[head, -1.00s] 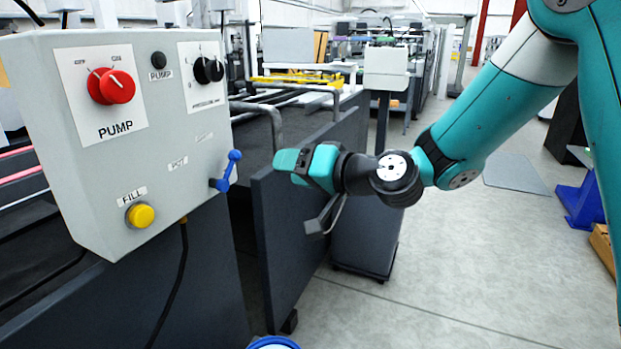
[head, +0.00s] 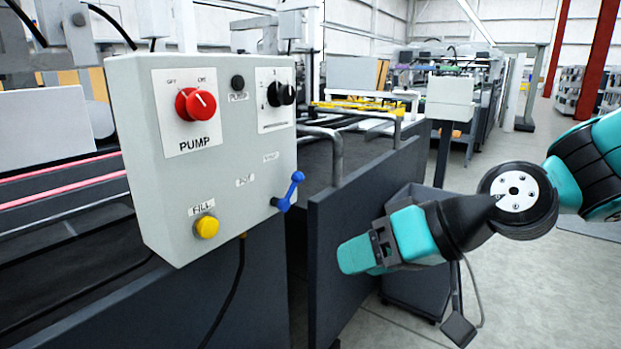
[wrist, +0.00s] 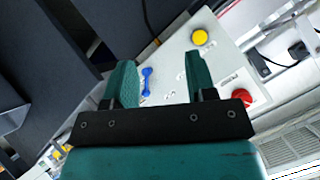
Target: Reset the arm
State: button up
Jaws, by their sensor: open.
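My gripper (head: 358,256) is in the head view at the lower middle right, in front of a dark panel and to the right of the grey control box. Its teal fingers point left. In the wrist view my gripper (wrist: 158,78) shows its two fingers apart with nothing between them but the distant box face. My arm comes in from the right edge of the head view.
The control box (head: 150,130) has a red PUMP knob (head: 195,104), a black selector (head: 281,94), a yellow FILL button (head: 206,227) and a blue lever (head: 289,191). The dark panel (head: 335,225) stands beside it. Grey floor (head: 520,290) is clear at right.

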jog(key=s+d+f+n+g+h, duration=0.2)
jog(key=s+d+g+h, duration=0.3)
jog(key=s, duration=0.8)
notch_tip(320, 180, up, 14)
jog(key=d+p, duration=0.1)
jog(key=p, duration=1.3)
jog(key=shift+s+d+r+t+h+p, duration=0.15)
jog(key=shift+s+r+t+h+p, duration=0.1)
jog(key=shift+t+h+p, duration=0.1)
